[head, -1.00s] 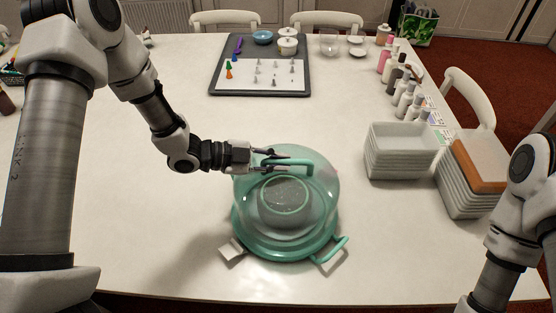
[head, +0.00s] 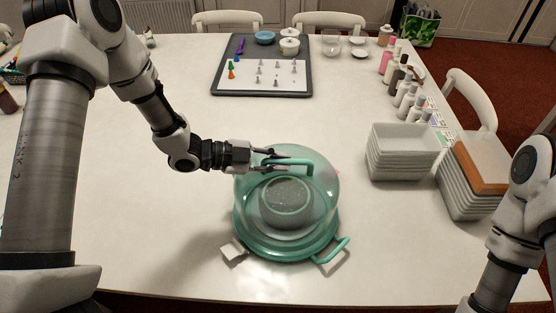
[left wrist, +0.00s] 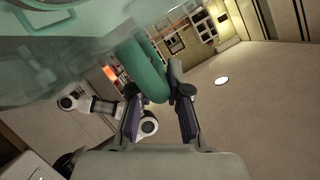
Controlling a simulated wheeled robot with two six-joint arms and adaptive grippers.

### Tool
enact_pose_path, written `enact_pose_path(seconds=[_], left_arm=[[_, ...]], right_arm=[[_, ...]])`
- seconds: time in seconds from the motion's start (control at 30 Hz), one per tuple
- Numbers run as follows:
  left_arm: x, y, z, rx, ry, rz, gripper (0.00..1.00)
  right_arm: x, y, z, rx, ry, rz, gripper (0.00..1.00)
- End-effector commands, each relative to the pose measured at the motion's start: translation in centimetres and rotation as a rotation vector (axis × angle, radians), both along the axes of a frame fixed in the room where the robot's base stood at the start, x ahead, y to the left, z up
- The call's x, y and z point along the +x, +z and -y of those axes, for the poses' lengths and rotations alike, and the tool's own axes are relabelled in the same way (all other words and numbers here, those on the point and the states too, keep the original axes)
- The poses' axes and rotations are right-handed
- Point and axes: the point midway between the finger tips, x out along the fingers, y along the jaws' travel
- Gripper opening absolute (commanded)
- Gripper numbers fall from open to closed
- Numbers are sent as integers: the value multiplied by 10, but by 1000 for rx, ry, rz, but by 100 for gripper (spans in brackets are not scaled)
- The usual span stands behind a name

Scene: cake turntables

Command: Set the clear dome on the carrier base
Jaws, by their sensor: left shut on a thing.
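The clear dome (head: 328,190) is see-through with a green tint and has a green bar handle (head: 307,167) on top. My left gripper (head: 287,163) is shut on this handle; the handle (left wrist: 148,72) also shows between the fingers in the left wrist view. The green carrier base (head: 272,255) is directly below the dome, with a loop handle (head: 332,252) at front right. A dark round shape shows through the dome. I cannot tell whether the dome's rim touches the base or hangs just above it. My right gripper is out of view.
White stacked trays (head: 400,155) stand to the right, beside another stack with an orange top (head: 478,165). Bottles (head: 405,95) line the right edge. A grey tray (head: 262,92) with small nozzles lies at the back.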

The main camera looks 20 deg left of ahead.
Motion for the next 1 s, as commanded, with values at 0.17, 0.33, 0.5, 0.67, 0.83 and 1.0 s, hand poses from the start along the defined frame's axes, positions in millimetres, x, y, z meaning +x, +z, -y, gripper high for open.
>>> enact_pose_path(seconds=[0.17, 0.33, 0.5, 0.67, 0.83, 1.0], left_arm=[[0, -1, 0, -1, 0, 1, 0], [0, -4, 0, -1, 0, 1, 0], [0, -8, 0, -1, 0, 1, 0], [0, -9, 0, -1, 0, 2, 26], [0, -9, 0, 0, 1, 1, 26], [-1, -6, -3, -1, 1, 0, 26]], right_arm=[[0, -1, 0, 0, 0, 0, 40], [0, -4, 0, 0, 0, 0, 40], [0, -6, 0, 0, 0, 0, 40], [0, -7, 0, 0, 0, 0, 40], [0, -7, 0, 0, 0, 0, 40], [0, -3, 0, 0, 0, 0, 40]])
